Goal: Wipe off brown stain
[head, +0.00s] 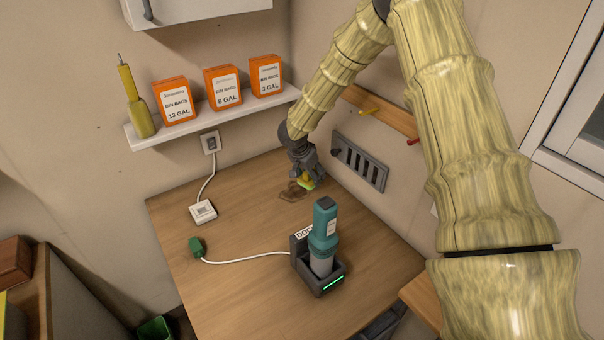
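A brown stain (291,193) lies on the wooden counter (225,265) near its back corner. My gripper (304,178) is low over the counter, just right of and above the stain in the picture. A small yellow-green thing (306,184), perhaps a sponge, shows at its fingertips and appears held there. The fingers are small and partly hidden. I cannot tell whether the sponge touches the counter.
A teal device stands in a dark dock (325,277) in front of the stain. A white cable (250,258) runs to a green plug (196,246). A white box (203,211) sits left. A shelf (215,120) holds orange boxes.

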